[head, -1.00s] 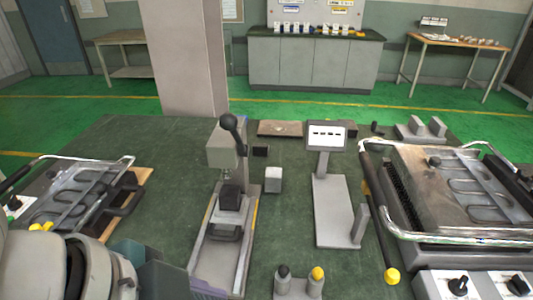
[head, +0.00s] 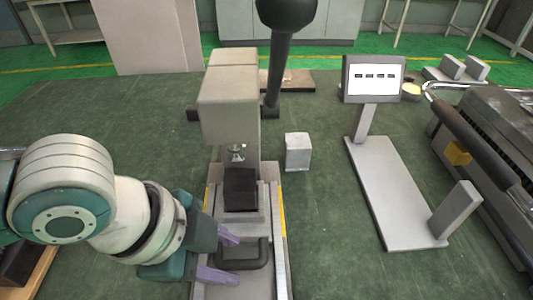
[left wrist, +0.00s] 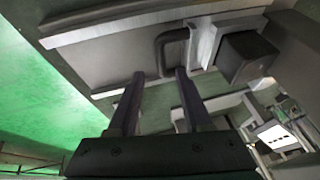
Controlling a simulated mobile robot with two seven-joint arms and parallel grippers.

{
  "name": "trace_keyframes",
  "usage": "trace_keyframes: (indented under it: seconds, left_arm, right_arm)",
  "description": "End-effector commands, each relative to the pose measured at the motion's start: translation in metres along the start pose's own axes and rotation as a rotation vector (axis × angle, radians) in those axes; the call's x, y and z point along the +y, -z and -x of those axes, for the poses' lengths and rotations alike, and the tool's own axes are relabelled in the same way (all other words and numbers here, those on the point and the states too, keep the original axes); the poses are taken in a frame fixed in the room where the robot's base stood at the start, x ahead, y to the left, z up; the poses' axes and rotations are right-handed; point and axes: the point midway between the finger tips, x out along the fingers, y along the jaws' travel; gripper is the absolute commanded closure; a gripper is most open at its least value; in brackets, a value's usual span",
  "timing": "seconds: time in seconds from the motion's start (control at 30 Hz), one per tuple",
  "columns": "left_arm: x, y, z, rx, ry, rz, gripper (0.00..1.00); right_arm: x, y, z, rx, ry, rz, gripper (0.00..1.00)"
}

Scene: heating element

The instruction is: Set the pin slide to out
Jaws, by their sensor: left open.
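The pin slide sits on a grey rail (head: 212,287) of the press fixture (head: 228,105), in the middle of the head view. It carries a black block (head: 240,188) and, nearer me, a dark U-shaped handle (head: 262,254). My left gripper (head: 235,258) is open, its two purple fingers at the left end of the handle, one on the far side and one on the near side. In the left wrist view the handle (left wrist: 172,50) lies just ahead of the open fingertips (left wrist: 158,75); contact cannot be told. My right gripper is out of view.
A black ball-ended lever (head: 287,50) rises behind the press. A small grey block (head: 298,150) stands right of the rail. Further right are a stand with a display (head: 373,78) and a machine with a black bar (head: 475,145). The green surface between them is clear.

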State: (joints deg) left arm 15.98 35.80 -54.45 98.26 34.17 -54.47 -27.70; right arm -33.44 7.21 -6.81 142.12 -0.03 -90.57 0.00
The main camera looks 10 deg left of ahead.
Motion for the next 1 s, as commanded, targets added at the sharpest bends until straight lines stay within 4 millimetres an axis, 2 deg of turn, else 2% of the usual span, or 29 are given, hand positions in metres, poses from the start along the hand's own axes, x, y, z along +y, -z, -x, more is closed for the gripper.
trace_keyframes:
  seconds: [0.03, 0.2, 0.57, 1.0]
  left_arm:
    - [0.001, 0.0, -0.012, 0.0, -0.001, 0.001, 0.5]
    - [0.001, 0.0, -0.031, 0.0, 0.0, 0.0, 0.5]
    - [0.0, 0.0, -0.036, 0.0, 0.0, 0.0, 0.5]
    - [0.0, 0.0, -0.036, 0.0, 0.0, 0.0, 0.99]
  right_arm:
    - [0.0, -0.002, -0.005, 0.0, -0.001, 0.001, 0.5]
    - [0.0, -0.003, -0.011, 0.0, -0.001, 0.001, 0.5]
    - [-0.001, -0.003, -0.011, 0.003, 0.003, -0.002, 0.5]
    - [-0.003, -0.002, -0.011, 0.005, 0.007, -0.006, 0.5]
